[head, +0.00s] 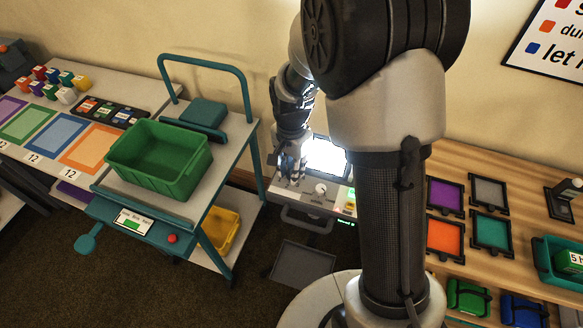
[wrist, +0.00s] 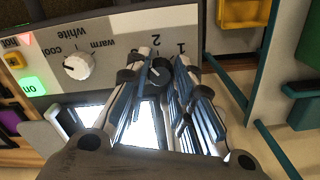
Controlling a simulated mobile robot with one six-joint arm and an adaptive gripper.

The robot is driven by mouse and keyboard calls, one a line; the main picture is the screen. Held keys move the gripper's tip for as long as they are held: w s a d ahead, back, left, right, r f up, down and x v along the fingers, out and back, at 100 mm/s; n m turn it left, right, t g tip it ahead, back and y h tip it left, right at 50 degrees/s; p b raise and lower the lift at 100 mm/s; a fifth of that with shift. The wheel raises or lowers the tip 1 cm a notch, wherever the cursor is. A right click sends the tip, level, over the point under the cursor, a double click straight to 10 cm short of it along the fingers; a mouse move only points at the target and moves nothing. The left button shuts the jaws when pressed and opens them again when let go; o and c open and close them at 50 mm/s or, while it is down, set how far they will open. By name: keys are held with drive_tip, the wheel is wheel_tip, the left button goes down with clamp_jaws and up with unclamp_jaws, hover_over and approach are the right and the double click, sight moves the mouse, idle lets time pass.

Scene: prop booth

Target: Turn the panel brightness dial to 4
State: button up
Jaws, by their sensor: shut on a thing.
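The panel brightness dial (wrist: 157,72) is a small round knob on the grey panel face (wrist: 120,40), which appears upside down in the wrist view. The numbers 1 and 2 show beside the dial; its other numbers are hidden by my fingers. My gripper (wrist: 162,70) is shut on this dial, with a finger on each side. A light mark shows on the knob, but I cannot tell which number it points to. In the head view my gripper (head: 291,172) is at the left of the panel front, beside the bright lit screen (head: 326,156), and hides the dial.
A white knob (wrist: 78,66) marked cool, warm and white sits beside the dial, near a lit green "on" button (wrist: 33,85). A teal cart (head: 243,135) with a green bin (head: 160,180) stands left. A wooden bench (head: 490,165) with coloured trays is right.

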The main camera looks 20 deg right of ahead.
clamp_jaws()
drive_tip(key=n+p, duration=0.1)
drive_tip(key=n, duration=0.3)
drive_tip(key=shift+n+p, duration=0.35)
drive_tip(key=shift+n, duration=1.45)
drive_tip(key=o, duration=0.8)
unclamp_jaws()
